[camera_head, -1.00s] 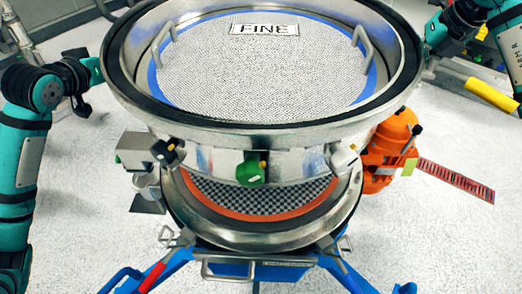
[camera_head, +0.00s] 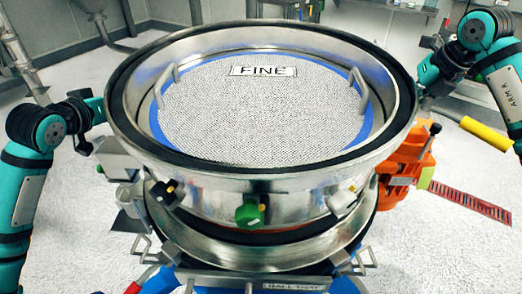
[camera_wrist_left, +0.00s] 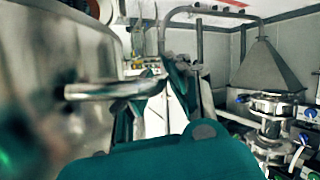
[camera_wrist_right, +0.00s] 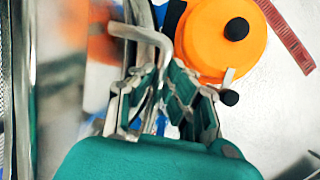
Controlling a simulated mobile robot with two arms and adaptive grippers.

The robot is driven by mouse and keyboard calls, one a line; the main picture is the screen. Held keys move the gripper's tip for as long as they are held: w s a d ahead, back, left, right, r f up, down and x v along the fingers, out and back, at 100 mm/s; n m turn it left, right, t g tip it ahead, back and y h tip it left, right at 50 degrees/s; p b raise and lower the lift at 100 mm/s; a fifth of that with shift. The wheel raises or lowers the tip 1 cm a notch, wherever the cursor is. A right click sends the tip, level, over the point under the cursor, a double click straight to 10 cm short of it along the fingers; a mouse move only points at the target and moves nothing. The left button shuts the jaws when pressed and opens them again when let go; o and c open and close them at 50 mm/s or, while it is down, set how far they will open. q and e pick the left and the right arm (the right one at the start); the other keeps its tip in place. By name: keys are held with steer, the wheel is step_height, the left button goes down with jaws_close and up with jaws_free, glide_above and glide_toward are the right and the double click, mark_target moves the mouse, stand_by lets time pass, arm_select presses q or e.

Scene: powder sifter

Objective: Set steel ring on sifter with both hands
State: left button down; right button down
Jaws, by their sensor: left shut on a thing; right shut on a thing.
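The steel ring (camera_head: 300,192) is a wide drum with a black band on its upper rim. A grey FINE mesh (camera_head: 255,110) with a blue border and two handles shows inside it. The ring is directly above the sifter base (camera_head: 250,258), looking close to level; its front lower edge nearly meets the base's flange, and I cannot tell whether they touch. My left gripper (camera_head: 92,118) is shut on the ring's left side handle (camera_wrist_left: 110,90). My right gripper (camera_head: 420,88) is shut on its right handle, seen between the fingers in the right wrist view (camera_wrist_right: 155,75).
Several knobs, one green (camera_head: 250,212), line the front. A yellow-ended bar (camera_head: 485,132) is at the right. White floor lies around the sifter.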

arm_select(q)
steer(key=shift+r, duration=0.25)
arm_select(e)
steer(key=shift+a+r, duration=0.1)
steer(key=shift+r, duration=0.15)
